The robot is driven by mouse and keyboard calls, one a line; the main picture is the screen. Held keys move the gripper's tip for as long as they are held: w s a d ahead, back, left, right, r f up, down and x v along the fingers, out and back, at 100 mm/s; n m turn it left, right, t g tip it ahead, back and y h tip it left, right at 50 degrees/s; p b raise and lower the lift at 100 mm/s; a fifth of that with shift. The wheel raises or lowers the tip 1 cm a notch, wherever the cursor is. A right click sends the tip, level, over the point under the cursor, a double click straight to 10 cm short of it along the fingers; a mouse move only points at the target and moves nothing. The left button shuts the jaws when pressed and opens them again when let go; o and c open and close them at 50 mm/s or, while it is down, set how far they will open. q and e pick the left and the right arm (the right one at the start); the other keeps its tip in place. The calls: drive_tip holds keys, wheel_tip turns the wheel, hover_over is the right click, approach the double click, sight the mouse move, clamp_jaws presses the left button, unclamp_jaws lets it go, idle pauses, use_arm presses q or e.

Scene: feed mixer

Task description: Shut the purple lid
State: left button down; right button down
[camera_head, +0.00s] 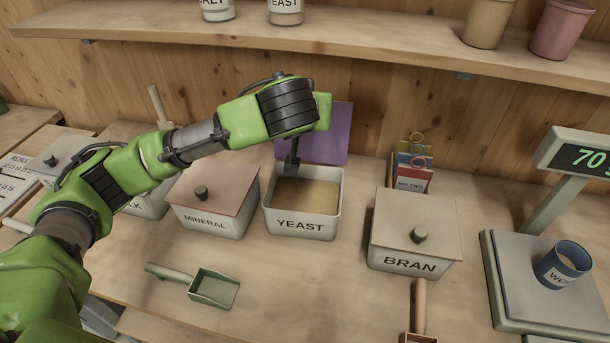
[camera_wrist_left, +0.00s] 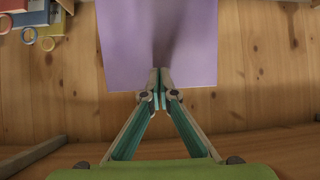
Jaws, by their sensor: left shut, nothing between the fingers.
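The purple lid (camera_head: 327,133) stands open and upright at the back of the white YEAST bin (camera_head: 335,198), against the wooden wall. The bin holds a tan powder (camera_head: 306,195). My left gripper (camera_head: 292,165) points down over the back left of the bin, at the left part of the lid. In the left wrist view its shut, empty fingertips (camera_wrist_left: 160,78) overlap the edge of the purple lid (camera_wrist_left: 190,40). I cannot tell whether they touch it. My right gripper is not in view.
The lidded MINERAL bin (camera_head: 225,222) stands left and the BRAN bin (camera_head: 400,262) right. Small binders (camera_head: 413,170) stand behind BRAN. A green scoop (camera_head: 214,288) lies in front. A scale (camera_head: 540,290) with a blue cup is at right. A shelf (camera_head: 350,45) runs above.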

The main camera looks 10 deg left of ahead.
use_arm(q)
drive_tip(key=shift+s, duration=0.15)
drive_tip(key=shift+s+d+r+p, duration=0.1)
drive_tip(key=shift+s+p, duration=0.45)
drive_tip(key=shift+s, duration=0.9)
drive_tip(key=shift+s+d+p, duration=0.15)
drive_tip(key=shift+s+p, duration=0.5)
drive_tip(key=shift+s, duration=0.9)
drive_tip(key=s, duration=0.1)
drive_tip(key=s+p, duration=0.1)
drive_tip(key=s, duration=0.1)
drive_tip(key=shift+d+r, duration=0.15)
